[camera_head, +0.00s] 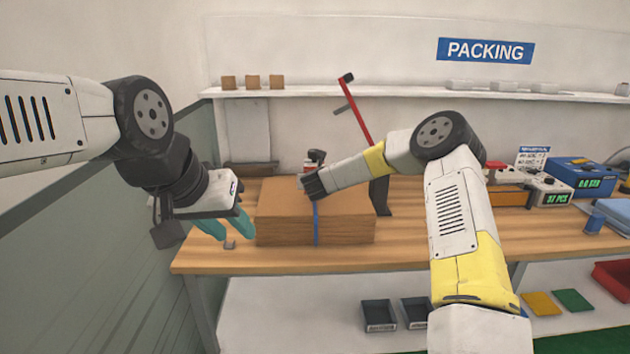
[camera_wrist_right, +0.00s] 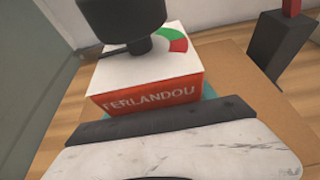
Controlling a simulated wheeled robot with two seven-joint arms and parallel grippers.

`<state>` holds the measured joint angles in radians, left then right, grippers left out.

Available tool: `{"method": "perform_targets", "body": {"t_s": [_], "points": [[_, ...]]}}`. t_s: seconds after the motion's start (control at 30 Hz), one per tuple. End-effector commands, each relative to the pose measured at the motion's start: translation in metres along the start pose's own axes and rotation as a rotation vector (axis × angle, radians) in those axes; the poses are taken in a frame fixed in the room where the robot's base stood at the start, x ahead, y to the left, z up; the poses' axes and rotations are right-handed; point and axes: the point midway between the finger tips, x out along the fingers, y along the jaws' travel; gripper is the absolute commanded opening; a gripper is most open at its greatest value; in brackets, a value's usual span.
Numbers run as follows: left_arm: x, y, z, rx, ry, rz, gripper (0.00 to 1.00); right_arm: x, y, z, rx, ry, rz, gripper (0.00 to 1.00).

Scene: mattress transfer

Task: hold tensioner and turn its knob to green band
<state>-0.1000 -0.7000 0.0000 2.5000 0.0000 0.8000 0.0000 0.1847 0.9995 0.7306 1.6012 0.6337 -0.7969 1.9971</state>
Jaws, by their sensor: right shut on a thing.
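The tensioner (camera_wrist_right: 150,93) is a box with a white top, a red-orange front reading "FERLANDOU" and a black knob (camera_wrist_right: 122,15). Its dial shows a green band (camera_wrist_right: 172,31) beside a red one (camera_wrist_right: 178,45). A dark pointer extends left from under the knob, away from the green. My left gripper (camera_head: 228,230) is open and empty at the table's left end, fingers pointing down.
The cardboard stack (camera_head: 280,228) with a blue strap (camera_head: 316,226) lies on the wooden table (camera_head: 400,257). A black stand with a red lever (camera_head: 358,115) rises behind it. Devices (camera_head: 580,172) occupy the right end.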

Motion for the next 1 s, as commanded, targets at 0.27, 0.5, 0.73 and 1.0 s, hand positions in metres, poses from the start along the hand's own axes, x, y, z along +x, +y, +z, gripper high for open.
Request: {"method": "perform_targets", "body": {"t_s": [0.27, 0.5, 0.73, 1.0], "points": [[0.000, 0.000, 0.000, 0.000, 0.000, 0.000, 0.36, 0.003, 0.000, -0.005, 0.001, -0.003, -0.001, 0.00], [0.000, 0.000, 0.000, 0.000, 0.000, 0.000, 0.36, 0.005, 0.000, -0.011, 0.001, -0.004, -0.001, 0.00], [0.000, 0.000, 0.000, 0.000, 0.000, 0.000, 0.36, 0.008, 0.000, -0.017, 0.001, -0.003, -0.001, 0.00], [0.000, 0.000, 0.000, 0.000, 0.000, 0.000, 0.36, 0.010, 0.000, -0.023, 0.000, -0.004, -0.001, 0.00]]}}
